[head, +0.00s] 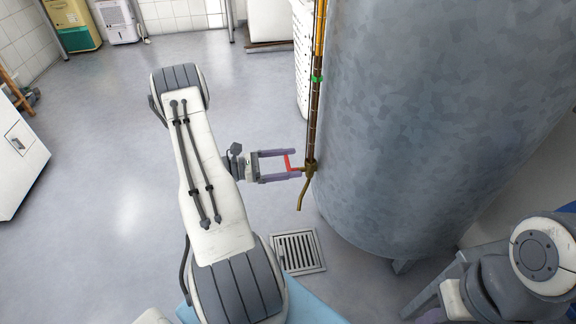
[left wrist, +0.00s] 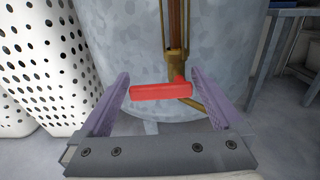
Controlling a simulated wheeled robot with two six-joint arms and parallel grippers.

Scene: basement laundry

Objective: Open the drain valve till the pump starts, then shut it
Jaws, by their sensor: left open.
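The drain valve (head: 309,168) is a brass fitting at the foot of a vertical sight pipe on a large grey galvanised tank (head: 420,120). Its red lever (head: 289,163) also shows in the left wrist view (left wrist: 160,91), lying nearly level across the picture. A brass spout (head: 303,195) slants down from the valve. My left gripper (head: 280,164) is open, with its purple fingers on either side of the red lever. I cannot tell whether they touch it. The pump does not show. My right gripper is not in view; part of my right arm shows at lower right.
A floor drain grate (head: 298,251) lies below and near the spout. A green band (head: 317,79) sits on the pipe. White perforated baskets (left wrist: 25,75) stand left of the tank in the left wrist view.

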